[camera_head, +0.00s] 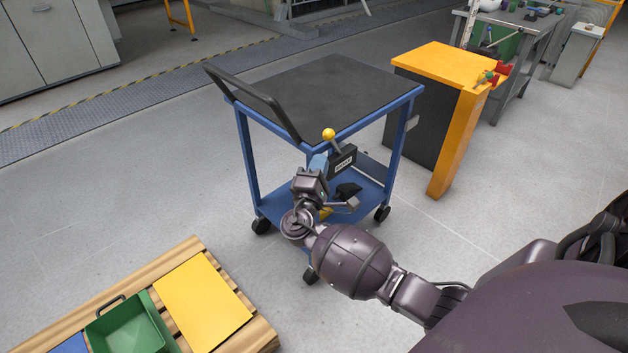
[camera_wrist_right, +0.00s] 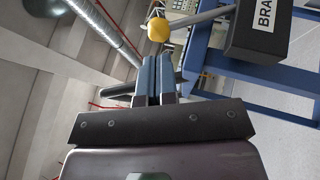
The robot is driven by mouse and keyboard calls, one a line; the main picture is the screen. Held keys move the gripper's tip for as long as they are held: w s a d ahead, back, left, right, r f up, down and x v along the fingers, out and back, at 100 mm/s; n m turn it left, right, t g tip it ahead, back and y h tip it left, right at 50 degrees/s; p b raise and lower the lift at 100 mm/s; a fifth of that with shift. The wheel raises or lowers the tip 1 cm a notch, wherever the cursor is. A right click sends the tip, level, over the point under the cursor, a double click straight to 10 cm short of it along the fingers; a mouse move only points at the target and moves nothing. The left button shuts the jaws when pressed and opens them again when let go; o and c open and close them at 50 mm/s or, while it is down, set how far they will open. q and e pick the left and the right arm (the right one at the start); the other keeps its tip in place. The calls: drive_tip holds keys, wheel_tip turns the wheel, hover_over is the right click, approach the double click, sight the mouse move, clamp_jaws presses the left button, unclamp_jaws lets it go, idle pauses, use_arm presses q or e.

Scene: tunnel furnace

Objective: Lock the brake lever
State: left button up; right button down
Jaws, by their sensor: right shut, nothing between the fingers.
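The brake lever is a grey rod with a yellow ball knob (camera_head: 328,134). It rises from a dark box marked "BRA..." (camera_head: 343,160) on the near side of the blue cart (camera_head: 244,150). In the right wrist view the knob (camera_wrist_right: 158,29) is just beyond the fingertips, with the rod (camera_wrist_right: 203,17) running right to the box (camera_wrist_right: 258,32). My right gripper (camera_head: 318,161) is just below and left of the knob; its blue fingers (camera_wrist_right: 157,62) are shut together and empty. I cannot tell whether they touch the knob. My left gripper is not in view.
The cart has a black top (camera_head: 335,90), a black push handle (camera_head: 252,98) and wheels. An orange and black stand (camera_head: 455,130) is close on the right. A wooden pallet (camera_head: 190,250) with a green bin (camera_head: 130,325) lies at lower left. Floor left of the cart is clear.

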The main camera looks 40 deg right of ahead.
sight(332, 132)
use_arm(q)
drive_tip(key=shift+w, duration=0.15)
use_arm(e)
drive_tip(key=shift+x, duration=2.35)
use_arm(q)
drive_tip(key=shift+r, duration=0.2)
use_arm(e)
drive_tip(key=shift+r, duration=0.1)
drive_tip(key=shift+r, duration=0.15)
drive_tip(key=shift+d+r+m+g+p, duration=0.35)
drive_tip(key=shift+r+m+g+p, duration=0.05)
drive_tip(key=shift+r+p, duration=0.15)
drive_tip(key=shift+w+d+r+m+g+y+p, duration=0.1)
drive_tip(key=shift+d+r+m+g+y+p, duration=0.6)
drive_tip(key=shift+d+r+y+p, duration=0.4)
use_arm(q)
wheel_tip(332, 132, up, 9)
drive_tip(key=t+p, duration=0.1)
drive_tip(key=p, duration=0.7)
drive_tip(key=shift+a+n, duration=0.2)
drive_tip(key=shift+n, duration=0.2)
use_arm(e)
drive_tip(key=d+m+g+y, duration=0.2)
drive_tip(key=d+y, duration=0.4)
drive_tip(key=d, duration=0.1)
drive_tip(key=shift+w+d+m+g, duration=0.25)
drive_tip(key=shift+d+m+g, duration=0.05)
drive_tip(key=shift+d, duration=0.1)
